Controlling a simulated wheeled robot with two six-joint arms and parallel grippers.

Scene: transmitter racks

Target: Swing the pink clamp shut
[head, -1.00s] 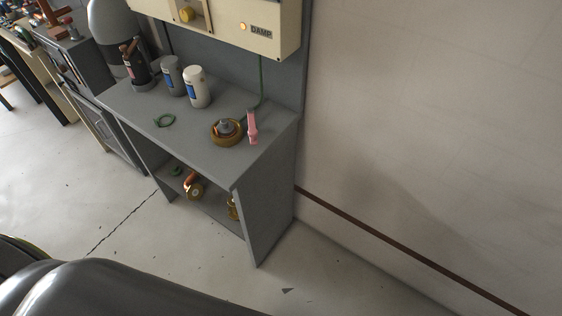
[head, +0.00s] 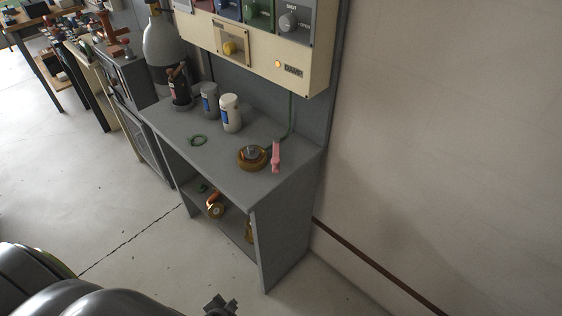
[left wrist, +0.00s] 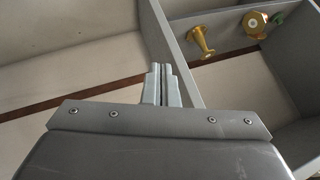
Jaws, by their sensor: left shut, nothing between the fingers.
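The pink clamp (head: 276,156) stands up at the right end of the grey bench top, beside a round brass fitting (head: 251,157). I cannot tell from here how far it is swung. My left gripper (head: 221,304) shows at the bottom edge of the head view, low in front of the bench and well away from the clamp. In the left wrist view the left gripper (left wrist: 161,68) has its fingers together with nothing between them. The clamp is not in the left wrist view. My right gripper is not in view.
The grey bench (head: 215,170) stands against the wall, below a cream panel (head: 300,72) marked DAMP. Brass parts (left wrist: 201,41) lie on the shelf below. Floor in front is clear.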

